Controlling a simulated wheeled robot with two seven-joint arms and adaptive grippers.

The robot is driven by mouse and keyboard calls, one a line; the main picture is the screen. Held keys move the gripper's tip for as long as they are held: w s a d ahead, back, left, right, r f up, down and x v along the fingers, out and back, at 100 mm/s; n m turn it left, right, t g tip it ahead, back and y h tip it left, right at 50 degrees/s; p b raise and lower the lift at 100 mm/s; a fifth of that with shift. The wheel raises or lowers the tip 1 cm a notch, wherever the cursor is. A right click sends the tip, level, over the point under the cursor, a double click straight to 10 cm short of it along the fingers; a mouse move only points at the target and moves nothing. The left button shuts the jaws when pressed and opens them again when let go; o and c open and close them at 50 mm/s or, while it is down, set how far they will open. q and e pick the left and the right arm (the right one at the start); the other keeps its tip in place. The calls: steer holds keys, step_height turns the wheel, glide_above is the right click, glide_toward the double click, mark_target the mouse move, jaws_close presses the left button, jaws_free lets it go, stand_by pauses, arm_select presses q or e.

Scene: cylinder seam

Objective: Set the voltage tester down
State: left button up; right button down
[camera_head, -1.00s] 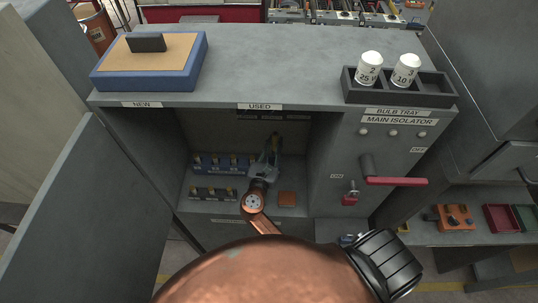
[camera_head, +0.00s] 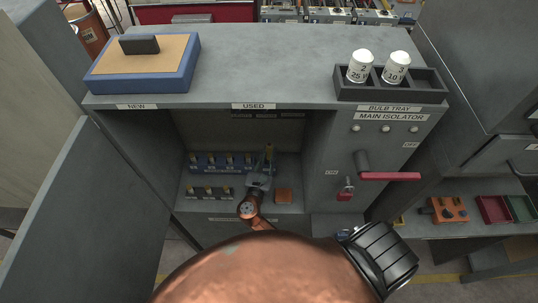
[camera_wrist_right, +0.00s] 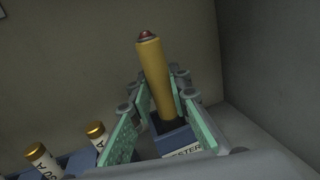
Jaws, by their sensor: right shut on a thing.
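The voltage tester is a yellow rod with a red tip, seen in the right wrist view (camera_wrist_right: 154,76) and, small, in the head view (camera_head: 269,152). My right gripper (camera_head: 263,174) reaches into the cabinet opening. Its green-padded fingers, clear in the right wrist view (camera_wrist_right: 160,104), are shut on the tester, which stands nearly upright. A blue holder (camera_wrist_right: 177,141) with a label ending in "STER" is directly below. The tester's lower end is at the holder's dark opening; I cannot tell how deep it sits. My left gripper is not in view.
Cabinet walls close in both sides. The red isolator handle (camera_head: 390,176) is on the panel to the right.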

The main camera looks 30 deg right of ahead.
steer(key=shift+f+p, duration=0.4)
steer(key=shift+f, duration=0.15)
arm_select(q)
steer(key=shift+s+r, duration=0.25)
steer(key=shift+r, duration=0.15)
arm_select(e)
steer(key=shift+f, duration=0.1)
steer(key=shift+f, duration=0.15)
steer(key=c, duration=1.8)
jaws_free()
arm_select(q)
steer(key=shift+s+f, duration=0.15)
